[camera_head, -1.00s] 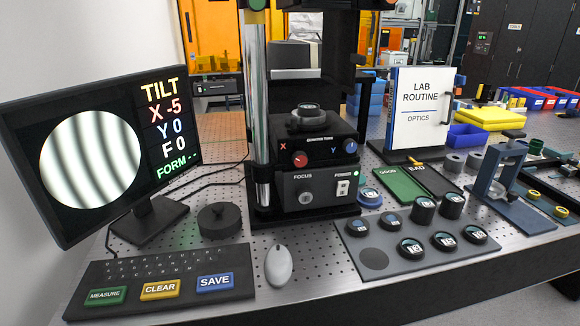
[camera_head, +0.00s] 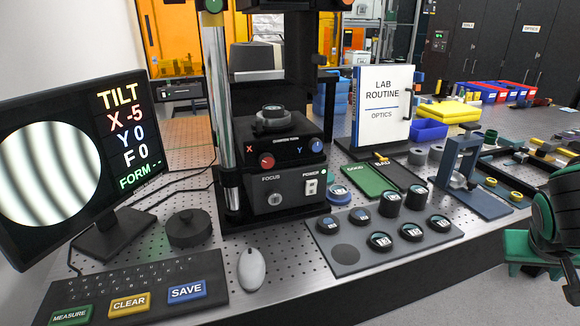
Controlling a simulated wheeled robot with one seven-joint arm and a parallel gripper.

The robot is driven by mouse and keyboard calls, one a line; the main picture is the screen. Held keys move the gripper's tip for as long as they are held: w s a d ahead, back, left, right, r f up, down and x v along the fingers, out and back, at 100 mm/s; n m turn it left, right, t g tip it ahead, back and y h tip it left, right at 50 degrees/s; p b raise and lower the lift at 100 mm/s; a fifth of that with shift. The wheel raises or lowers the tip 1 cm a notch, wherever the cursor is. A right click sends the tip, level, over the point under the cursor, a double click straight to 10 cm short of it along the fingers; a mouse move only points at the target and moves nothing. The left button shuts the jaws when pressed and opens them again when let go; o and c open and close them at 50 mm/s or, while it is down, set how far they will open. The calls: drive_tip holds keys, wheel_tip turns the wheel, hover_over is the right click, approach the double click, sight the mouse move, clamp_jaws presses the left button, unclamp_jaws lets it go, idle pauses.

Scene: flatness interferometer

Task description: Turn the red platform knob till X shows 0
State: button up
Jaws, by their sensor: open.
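A blue knob (camera_head: 316,146) is at the right end of the same face, beside a Y. The monitor (camera_head: 72,165) reads TILT, X -5, Y 0, F 0, FORM --. Its round picture shows dark, nearly upright stripes. Part of my dark arm, with green rings, is at the right edge, well away from the red knob. My gripper's fingers cannot be made out in view, and nothing touches the knob.
The focus knob (camera_head: 274,199) and power switch (camera_head: 311,187) are below the platform. A chrome column (camera_head: 222,130) stands just left of the red knob. The mouse (camera_head: 252,269), keyboard (camera_head: 130,285) and part tray (camera_head: 345,262) lie in front. Perforated table is bare between the mouse and the instrument.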

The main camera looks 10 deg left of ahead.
drive_tip(key=w+a+r+n+t, duration=0.2)
drive_tip(key=w+a, duration=0.1)
drive_tip(key=a, duration=0.4)
drive_tip(key=w+a+r+n+t+y, duration=0.1)
drive_tip(key=w+a+r+n+t, duration=0.1)
drive_tip(key=a, duration=0.5)
drive_tip(key=w+a+r+n+t+y, duration=0.1)
drive_tip(key=w+a+r+n+t, duration=0.1)
drive_tip(key=a, duration=0.6)
drive_tip(key=shift+w+a+r+n+t, duration=0.15)
drive_tip(key=shift+w+n+t, duration=0.45)
drive_tip(key=shift+w+t, duration=0.75)
drive_tip(key=s+a+r+n+t+y, duration=0.1)
drive_tip(key=s+a+r+n+y, duration=0.15)
drive_tip(key=a, duration=0.55)
drive_tip(key=s+a+r+n+t+y, duration=0.1)
drive_tip(key=a+n+y, duration=0.2)
drive_tip(key=a, duration=0.4)
drive_tip(key=n+y, duration=0.5)
drive_tip(key=y, duration=0.2)
approach(268, 163)
drive_tip(key=shift+m+h, duration=0.25)
drive_tip(key=x, duration=0.8)
drive_tip(key=shift+w+a+r, duration=0.15)
drive_tip(key=shift+w+a, duration=0.1)
drive_tip(key=shift+c, duration=0.3)
drive_tip(key=c, duration=1)
drive_tip(key=shift+a, duration=0.1)
drive_tip(key=shift+g, duration=0.25)
